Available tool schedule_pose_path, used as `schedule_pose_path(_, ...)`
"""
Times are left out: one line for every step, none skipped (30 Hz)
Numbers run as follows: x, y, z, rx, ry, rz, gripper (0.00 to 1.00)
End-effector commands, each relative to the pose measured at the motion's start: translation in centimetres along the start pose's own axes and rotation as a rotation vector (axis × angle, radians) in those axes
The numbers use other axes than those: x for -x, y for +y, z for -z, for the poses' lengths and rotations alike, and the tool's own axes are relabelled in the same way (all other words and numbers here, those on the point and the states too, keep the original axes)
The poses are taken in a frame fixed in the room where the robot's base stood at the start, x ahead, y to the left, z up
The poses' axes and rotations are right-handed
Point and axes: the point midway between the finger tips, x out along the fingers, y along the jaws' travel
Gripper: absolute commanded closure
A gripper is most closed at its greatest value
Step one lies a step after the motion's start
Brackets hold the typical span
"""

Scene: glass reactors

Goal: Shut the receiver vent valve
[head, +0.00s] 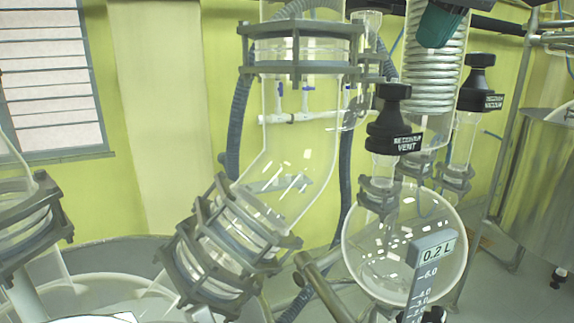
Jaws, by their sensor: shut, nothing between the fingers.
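The receiver vent valve (392,125) is a black knob with a white-lettered "RECEIVER VENT" label. It stands upright on a clear glass neck above the round glass receiver flask (375,262), right of the middle in the head view. A gap of clear glass shows between the black knob and the grey clamp (378,195) below it. I cannot tell from this view how far the valve is turned.
A similar black knob, the receiver vacuum valve (479,85), stands to the right. A coiled condenser (436,75) rises between them. A grey "0.2 L" level scale (431,255) is in front of the flask. Clamped glass pipework (230,245) fills the left.

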Motion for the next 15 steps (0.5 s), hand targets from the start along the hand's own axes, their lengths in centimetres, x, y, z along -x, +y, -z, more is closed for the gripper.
schedule_pose_path(-0.9, 0.0, -0.5, 0.000, 0.000, 0.000, 1.00)
schedule_pose_path(-1.2, 0.0, -0.7, 0.000, 0.000, 0.000, 1.00)
schedule_pose_path(-1.6, 0.0, -0.9, 0.000, 0.000, 0.000, 1.00)
schedule_pose_path(-2.0, 0.0, -1.1, 0.000, 0.000, 0.000, 1.00)
schedule_pose_path(-2.4, 0.0, -1.3, 0.000, 0.000, 0.000, 1.00)
schedule_pose_path(-2.8, 0.0, -1.6, 0.000, 0.000, 0.000, 1.00)
schedule_pose_path(-3.2, 0.0, -1.8, 0.000, 0.000, 0.000, 1.00)
schedule_pose_path(-3.6, 0.0, -1.9, 0.000, 0.001, 0.000, 1.00)
schedule_pose_path(-4.0, 0.0, -2.2, 0.000, 0.001, 0.000, 1.00)
schedule_pose_path(-4.3, 0.0, -2.4, 0.000, 0.001, 0.001, 1.00)
schedule_pose_path(-4.6, 0.0, -2.5, 0.000, 0.001, 0.001, 1.00)
schedule_pose_path(-5.0, 0.0, -2.7, 0.000, 0.001, 0.001, 1.00)
schedule_pose_path(-5.2, 0.0, -2.8, 0.000, 0.001, 0.001, 1.00)
schedule_pose_path(-5.3, 0.0, -2.9, 0.000, 0.001, 0.001, 1.00)
schedule_pose_path(-5.5, 0.0, -3.0, 0.000, 0.001, 0.001, 1.00)
